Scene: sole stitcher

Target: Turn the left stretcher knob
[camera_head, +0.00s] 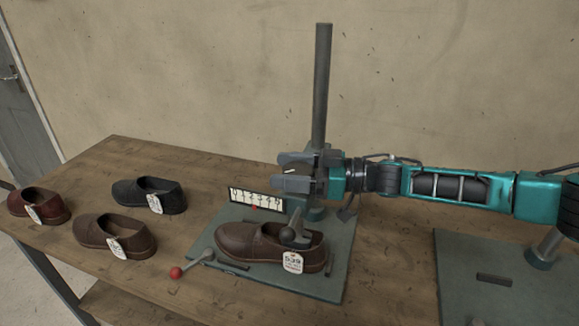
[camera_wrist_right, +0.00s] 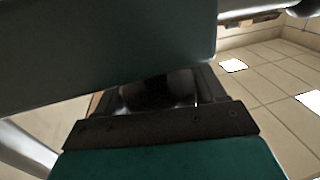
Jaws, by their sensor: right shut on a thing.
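The left stretcher has a grey-green base plate (camera_head: 330,283), a tall dark post (camera_head: 323,85) and a brown shoe (camera_head: 250,241) on its last. My right gripper (camera_head: 287,171) comes in from the right, level, in front of the post and above the shoe. Its jaws are shut on the left stretcher knob, which they mostly hide in the head view. In the right wrist view a dark rounded surface, apparently the knob (camera_wrist_right: 160,92), shows between the finger parts. The knob's turn angle cannot be read. My left gripper is not in view.
A white scale plate (camera_head: 256,200) stands behind the shoe. A lever with a red ball (camera_head: 176,272) sticks out front left. Red (camera_head: 48,207), black (camera_head: 135,193) and brown (camera_head: 100,232) shoes stand on the table's left. A second stretcher base (camera_head: 465,268) is at right.

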